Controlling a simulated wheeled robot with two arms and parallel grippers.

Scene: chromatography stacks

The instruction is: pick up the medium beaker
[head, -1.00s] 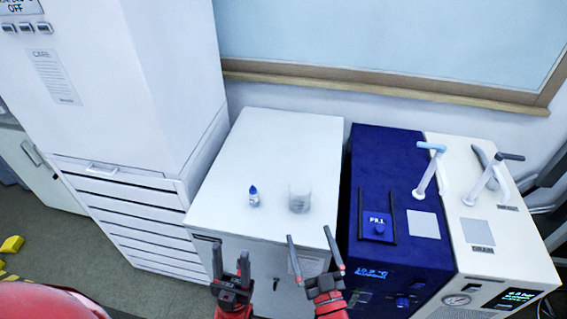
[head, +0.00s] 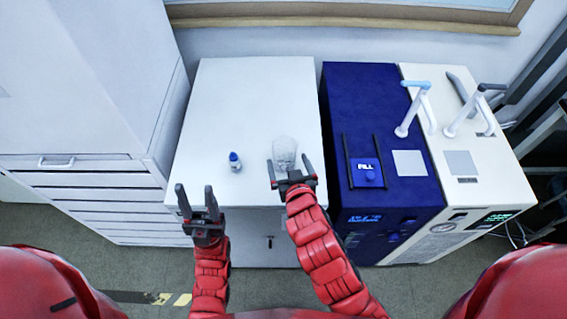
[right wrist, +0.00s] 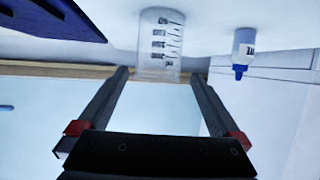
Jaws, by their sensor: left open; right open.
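The clear beaker (head: 284,148) with dark markings stands on the white cabinet top, near its front edge. It also shows in the right wrist view (right wrist: 160,38), upside down, between and beyond the fingertips. My right gripper (head: 288,162) is open at the near side of the beaker. Its fingers (right wrist: 160,78) point at the beaker from either side; I cannot tell whether they touch it. My left gripper (head: 195,189) is open and empty, in front of the cabinet's front left edge.
A small white bottle with a blue cap (head: 235,162) stands left of the beaker. The white cabinet top (head: 250,90) is clear behind both. A blue machine (head: 365,110) stands to the right, with a cream machine (head: 470,170) beyond it. A tall white cabinet (head: 80,90) is at left.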

